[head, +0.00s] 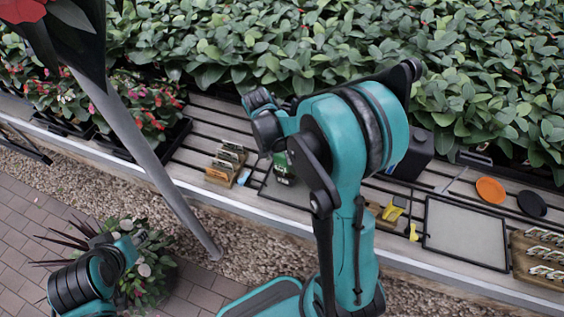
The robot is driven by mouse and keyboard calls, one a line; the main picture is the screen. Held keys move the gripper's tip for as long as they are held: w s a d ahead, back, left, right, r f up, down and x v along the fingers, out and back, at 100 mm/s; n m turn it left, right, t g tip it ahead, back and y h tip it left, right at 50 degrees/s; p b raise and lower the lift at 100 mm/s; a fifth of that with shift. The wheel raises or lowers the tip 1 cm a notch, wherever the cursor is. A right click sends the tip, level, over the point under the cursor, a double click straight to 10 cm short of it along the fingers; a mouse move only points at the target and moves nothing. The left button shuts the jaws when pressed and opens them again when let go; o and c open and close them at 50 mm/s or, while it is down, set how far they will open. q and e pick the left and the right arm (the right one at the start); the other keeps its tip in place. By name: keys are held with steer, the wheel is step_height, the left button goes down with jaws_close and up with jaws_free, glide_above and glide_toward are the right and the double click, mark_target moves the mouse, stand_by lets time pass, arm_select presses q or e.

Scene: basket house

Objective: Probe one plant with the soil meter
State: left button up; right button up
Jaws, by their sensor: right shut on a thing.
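My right gripper (272,148) is left of centre, over the slatted bench, below my bent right arm. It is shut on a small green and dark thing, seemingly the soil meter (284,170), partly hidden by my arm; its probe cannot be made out. Candidate plants are the red-flowered plants (150,105) in black trays at the left, the broad green leafy plants (470,60) along the back, and a potted plant (150,270) on the floor at lower left. My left gripper (140,240) is small and unclear beside the floor plant; its jaws cannot be read.
The bench (205,125) holds a wooden rack (225,165), a dark box (412,155), yellow tools (392,212), a black-framed grey tray (465,232), an orange disc (490,190), a dark disc (531,204) and a labelled crate (540,258). A grey post (150,165) slants across the left.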

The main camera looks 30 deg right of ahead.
stand_by(0.3)
steer(key=o, duration=1.5)
steer(key=shift+r, duration=0.1)
steer(key=v, duration=1.2)
